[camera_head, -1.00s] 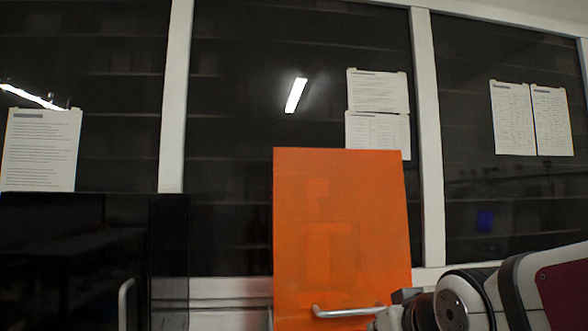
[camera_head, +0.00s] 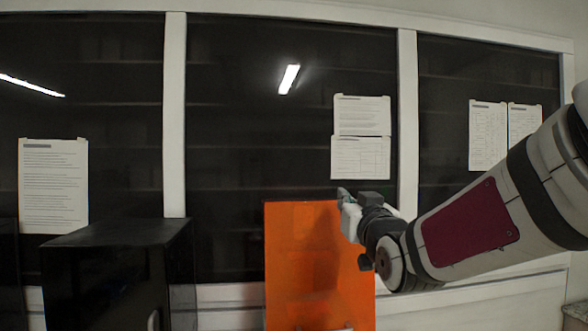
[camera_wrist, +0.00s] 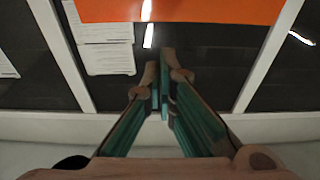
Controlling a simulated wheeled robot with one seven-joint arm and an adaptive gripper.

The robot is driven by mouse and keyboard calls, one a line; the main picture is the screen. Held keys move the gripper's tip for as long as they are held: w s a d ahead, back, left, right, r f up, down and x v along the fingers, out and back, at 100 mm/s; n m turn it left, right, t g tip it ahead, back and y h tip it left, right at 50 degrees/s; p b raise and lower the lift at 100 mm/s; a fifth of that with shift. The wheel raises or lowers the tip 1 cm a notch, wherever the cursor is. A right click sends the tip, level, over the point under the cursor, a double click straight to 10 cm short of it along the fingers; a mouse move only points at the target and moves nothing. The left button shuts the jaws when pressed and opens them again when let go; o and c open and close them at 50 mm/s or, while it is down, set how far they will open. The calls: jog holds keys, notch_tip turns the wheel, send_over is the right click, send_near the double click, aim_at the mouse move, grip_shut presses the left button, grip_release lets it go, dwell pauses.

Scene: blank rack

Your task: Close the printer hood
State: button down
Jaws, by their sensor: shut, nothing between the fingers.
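The printer hood appears to be the orange panel (camera_head: 310,265), standing raised and roughly upright in the lower middle of the head view. Its lower part runs out of the frame, and only a sliver of its handle shows at the bottom edge. My gripper (camera_head: 343,194) is at the panel's top right corner, level with its top edge; I cannot tell whether it touches. In the wrist view my gripper (camera_wrist: 164,85) has its fingers together with nothing between them. The orange panel (camera_wrist: 185,10) fills a strip along the top there, apart from the fingertips. The printer's body is out of view.
A black box-shaped machine (camera_head: 105,265) stands at the left, with a gap between it and the panel. Behind are dark windows with white frames (camera_head: 174,120) and pinned paper sheets (camera_head: 361,115). The space above the panel is clear.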

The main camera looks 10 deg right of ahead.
jog(key=w+r+p, duration=0.3)
jog(key=w+r, duration=0.2)
jog(key=w, duration=0.4)
jog(key=shift+t, duration=0.4)
jog(key=f, duration=0.4)
jog(key=shift+s+a+f+p, duration=0.1)
jog(key=shift+s+p, duration=0.15)
jog(key=shift+p, duration=0.05)
